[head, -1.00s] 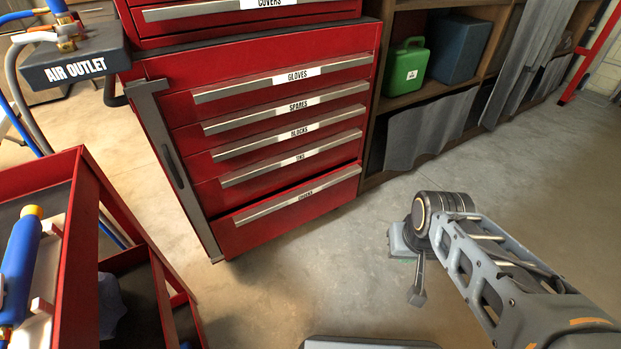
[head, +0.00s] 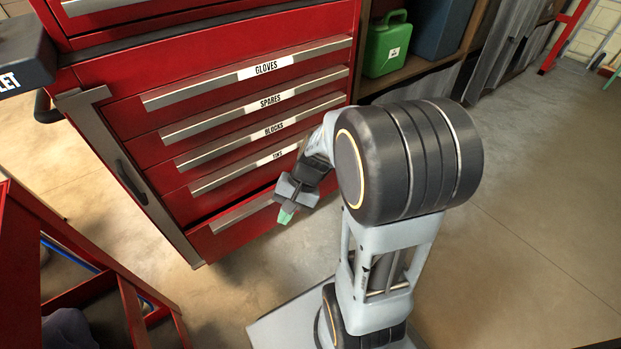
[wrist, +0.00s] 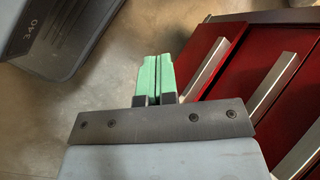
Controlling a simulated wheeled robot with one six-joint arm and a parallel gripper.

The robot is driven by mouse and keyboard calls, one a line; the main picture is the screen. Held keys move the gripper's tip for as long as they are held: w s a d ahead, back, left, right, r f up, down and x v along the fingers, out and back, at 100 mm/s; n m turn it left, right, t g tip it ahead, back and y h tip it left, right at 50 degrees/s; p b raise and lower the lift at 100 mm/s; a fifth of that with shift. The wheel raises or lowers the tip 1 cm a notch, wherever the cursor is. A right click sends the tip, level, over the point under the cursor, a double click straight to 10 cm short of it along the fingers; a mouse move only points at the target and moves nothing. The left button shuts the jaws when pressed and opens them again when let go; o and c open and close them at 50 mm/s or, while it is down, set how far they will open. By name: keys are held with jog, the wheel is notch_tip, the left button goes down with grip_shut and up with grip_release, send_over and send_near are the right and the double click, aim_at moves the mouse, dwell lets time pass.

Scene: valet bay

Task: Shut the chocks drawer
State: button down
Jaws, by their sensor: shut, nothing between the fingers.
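The chocks drawer (head: 232,241) is the lowest drawer of the red cabinet, with a long grey handle. It stands slightly out, with a dark gap above its front. My arm hides its right part and its label. My gripper (head: 286,215) is shut and empty, its green fingertips in front of the drawer's handle towards the right. In the wrist view, the green fingers (wrist: 153,76) lie together beside the projecting drawer front (wrist: 200,42). I cannot tell whether they touch it.
The drawers above, labelled gloves (head: 266,68), spares, blocks and tint, look closed. A red cart (head: 60,250) stands at the lower left. A shelf with a green can (head: 386,45) is at the back right. The floor (head: 540,215) on the right is clear.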

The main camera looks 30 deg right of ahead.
jog(key=w+d+f+m+t+y+p, duration=0.2)
jog(key=w+d+f+m+t+y, duration=0.6)
jog(key=m, duration=0.5)
jog(key=s+d+f+m+t+h, duration=0.1)
jog(key=d+f+m+t+h, duration=1.1)
jog(key=d+m, duration=0.25)
jog(key=w+a+g+b, duration=0.1)
jog(key=w+b, duration=0.1)
jog(key=w, duration=1.1)
jog(key=shift+a+h+b, duration=0.3)
jog(key=shift+a+b, duration=0.05)
jog(key=shift+w, duration=0.1)
